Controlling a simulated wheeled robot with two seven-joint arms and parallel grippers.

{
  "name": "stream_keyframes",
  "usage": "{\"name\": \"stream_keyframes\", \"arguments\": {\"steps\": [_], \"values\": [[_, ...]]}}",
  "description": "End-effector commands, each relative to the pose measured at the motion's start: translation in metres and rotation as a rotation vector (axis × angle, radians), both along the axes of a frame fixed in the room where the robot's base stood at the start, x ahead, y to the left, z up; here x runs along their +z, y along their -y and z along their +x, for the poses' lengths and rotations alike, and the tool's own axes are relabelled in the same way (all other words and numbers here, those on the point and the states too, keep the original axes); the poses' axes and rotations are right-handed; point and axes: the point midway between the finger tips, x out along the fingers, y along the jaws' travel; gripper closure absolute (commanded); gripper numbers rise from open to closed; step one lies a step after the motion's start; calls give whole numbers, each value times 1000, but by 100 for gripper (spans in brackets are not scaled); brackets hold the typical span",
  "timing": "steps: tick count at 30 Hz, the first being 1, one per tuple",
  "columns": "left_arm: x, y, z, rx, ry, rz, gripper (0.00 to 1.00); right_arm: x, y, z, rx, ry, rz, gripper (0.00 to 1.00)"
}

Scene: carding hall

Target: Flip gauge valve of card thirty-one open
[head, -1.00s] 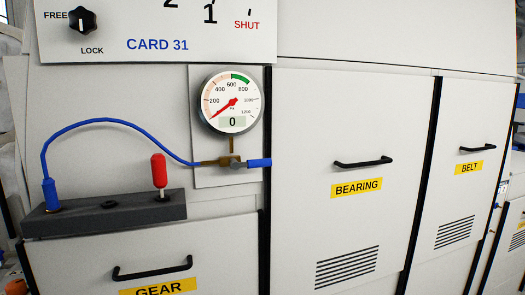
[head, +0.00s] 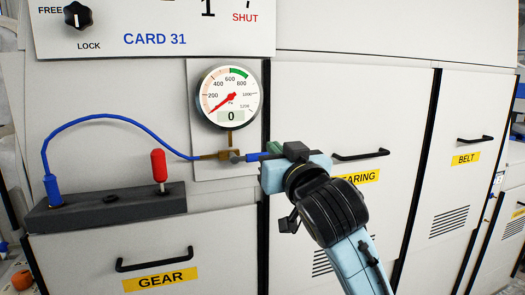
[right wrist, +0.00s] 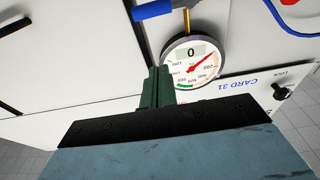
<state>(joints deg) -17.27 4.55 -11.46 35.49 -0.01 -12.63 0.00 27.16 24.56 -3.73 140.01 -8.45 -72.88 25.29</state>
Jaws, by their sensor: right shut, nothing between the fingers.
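The gauge valve is a small brass body (head: 228,155) below the round gauge on the CARD 31 panel. Its blue lever (head: 252,157) points to the right, level, in line with the hose end. The gauge (head: 229,97) reads 0, its needle at the low end. My right gripper (head: 272,148) is shut and empty, its green fingers at the lever's right end in the head view; contact cannot be told. In the right wrist view the shut fingers (right wrist: 158,77) point at the panel beside the gauge (right wrist: 190,60), and the blue lever (right wrist: 152,10) shows at the top edge. My left gripper is out of view.
A blue hose (head: 110,119) arcs from the valve to a dark block (head: 105,211) with a red plug (head: 158,166). A FREE/LOCK knob (head: 77,15) sits upper left. Door handles stick out on the GEAR (head: 155,260) and BELT (head: 475,140) doors. My arm partly covers the BEARING label.

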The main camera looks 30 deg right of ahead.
Motion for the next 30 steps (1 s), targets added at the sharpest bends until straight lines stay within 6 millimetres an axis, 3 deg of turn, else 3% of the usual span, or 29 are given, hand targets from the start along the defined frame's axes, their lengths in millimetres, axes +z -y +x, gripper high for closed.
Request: {"name": "stream_keyframes", "arguments": {"steps": [5, 19, 24, 30], "values": [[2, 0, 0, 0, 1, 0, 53, 2, 3, 13, 0, -2, 0, 100], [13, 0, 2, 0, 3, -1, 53, 15, 24, 97, -1, -1, -1, 100], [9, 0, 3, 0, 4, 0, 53, -13, 22, 92, 2, -6, -2, 100], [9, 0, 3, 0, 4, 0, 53, -25, 21, 89, 2, -2, -2, 100]]}}
